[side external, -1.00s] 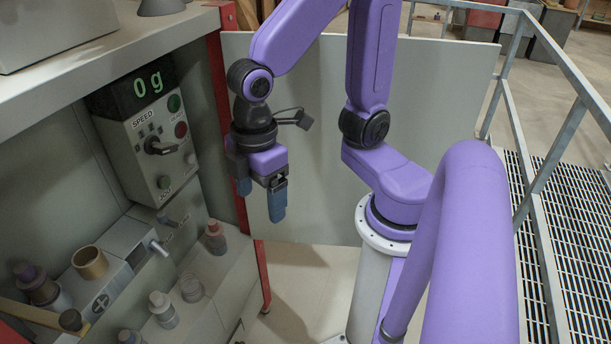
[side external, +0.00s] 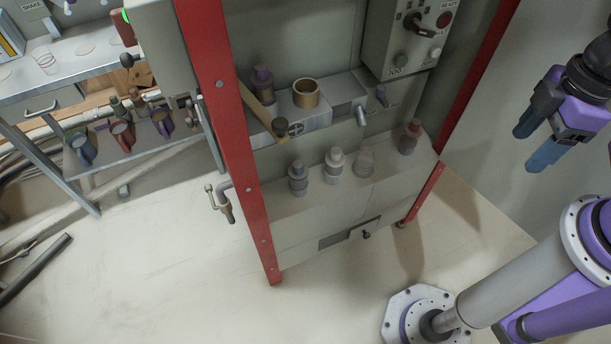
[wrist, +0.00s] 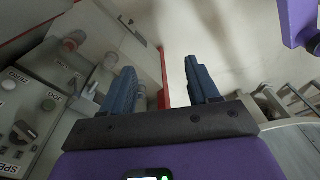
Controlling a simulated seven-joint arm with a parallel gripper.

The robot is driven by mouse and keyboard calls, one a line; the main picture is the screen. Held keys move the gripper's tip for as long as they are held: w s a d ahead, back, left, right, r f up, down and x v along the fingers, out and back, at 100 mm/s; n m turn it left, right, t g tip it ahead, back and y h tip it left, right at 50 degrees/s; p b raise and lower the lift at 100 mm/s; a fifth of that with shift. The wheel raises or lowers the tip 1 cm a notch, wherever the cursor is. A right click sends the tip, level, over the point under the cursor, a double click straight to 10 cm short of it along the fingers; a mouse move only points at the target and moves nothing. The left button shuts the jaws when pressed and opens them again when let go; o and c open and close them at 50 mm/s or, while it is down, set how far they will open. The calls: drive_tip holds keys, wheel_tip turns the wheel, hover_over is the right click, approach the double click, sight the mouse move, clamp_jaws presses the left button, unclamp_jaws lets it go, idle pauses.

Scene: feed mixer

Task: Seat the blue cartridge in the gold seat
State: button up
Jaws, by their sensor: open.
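The gold seat (side external: 306,94) is an open ring on a grey block on the machine's upper ledge. A small bottle-like cartridge with a dull blue-grey top (side external: 298,178) stands upright at the left of the row on the lower ledge; it looks like the blue cartridge, but its colour is faint. My gripper (side external: 528,148) is to the right of the machine, beyond its right red post, well apart from both. Its blue fingers are spread and empty. The wrist view also shows the gripper (wrist: 160,68) with nothing between its fingers.
A whitish cartridge (side external: 334,166), a pale one (side external: 364,162) and a red-topped one (side external: 409,138) share the lower ledge. A purple-topped cartridge (side external: 263,86) stands left of the seat, near a slanted tan handle (side external: 262,108). Red posts (side external: 228,150) edge the machine. The control box (side external: 405,38) overhangs at right.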

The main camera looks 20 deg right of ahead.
sight(298, 164)
drive_tip(key=w+a+f+m+t+y, duration=0.1)
drive_tip(key=w+a+f+m+y, duration=0.15)
drive_tip(key=w+a+f, duration=0.65)
drive_tip(key=w+a+f+m+t+y, duration=0.1)
drive_tip(key=w+a+f+m+t, duration=0.25)
drive_tip(key=a, duration=0.85)
drive_tip(key=w+f+m+t, duration=0.1)
drive_tip(key=w+f+t, duration=0.25)
drive_tip(key=f, duration=0.45)
drive_tip(key=w+f+m+t, duration=0.25)
drive_tip(key=f+t, duration=0.25)
drive_tip(key=f, duration=0.3)
drive_tip(key=shift+n, duration=0.45)
drive_tip(key=x, duration=1.2)
drive_tip(key=shift+w+a, duration=0.25)
drive_tip(key=shift+f+x, duration=0.2)
drive_tip(key=shift+x, duration=2.45)
drive_tip(key=shift+d, duration=0.15)
clamp_jaws()
